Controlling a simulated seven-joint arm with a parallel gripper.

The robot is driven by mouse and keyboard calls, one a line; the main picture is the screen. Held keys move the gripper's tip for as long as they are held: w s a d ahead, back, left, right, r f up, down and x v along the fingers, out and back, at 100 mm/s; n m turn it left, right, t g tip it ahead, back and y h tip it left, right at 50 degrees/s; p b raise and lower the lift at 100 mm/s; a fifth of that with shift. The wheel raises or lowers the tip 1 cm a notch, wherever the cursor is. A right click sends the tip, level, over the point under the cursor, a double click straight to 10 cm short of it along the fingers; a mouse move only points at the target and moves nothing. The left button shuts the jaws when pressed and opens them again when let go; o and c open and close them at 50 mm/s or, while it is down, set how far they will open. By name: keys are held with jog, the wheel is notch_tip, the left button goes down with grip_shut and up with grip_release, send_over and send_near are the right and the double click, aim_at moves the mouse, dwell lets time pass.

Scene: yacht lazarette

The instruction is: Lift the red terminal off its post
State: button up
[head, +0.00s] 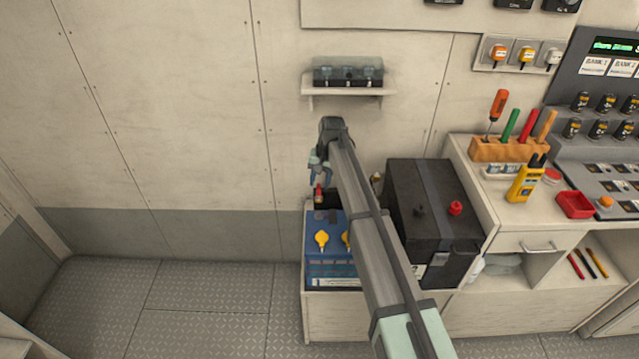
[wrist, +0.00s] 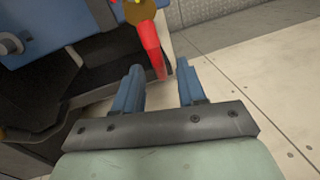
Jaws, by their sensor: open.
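The red terminal (head: 318,192) shows in the head view at the back edge of the blue battery (head: 324,270), just below my gripper (head: 320,176). In the wrist view, the red terminal (wrist: 150,42) is a long red piece with a brass-coloured part at its upper end. Its lower end reaches the gap between the fingertips of my gripper (wrist: 158,72) in the picture; I cannot tell their distance in depth. My gripper is open, with nothing held between its blue fingers. The post is not clearly seen.
A black battery (head: 424,232) with a red cap (head: 456,208) stands right of the blue one, close to my arm. A small wall shelf (head: 348,92) hangs above my gripper. The counter (head: 485,195) with tools is farther right. Floor (head: 205,310) at left is clear.

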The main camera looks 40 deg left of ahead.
jog(key=shift+a+f, duration=0.1)
jog(key=shift+f, duration=0.65)
grip_shut()
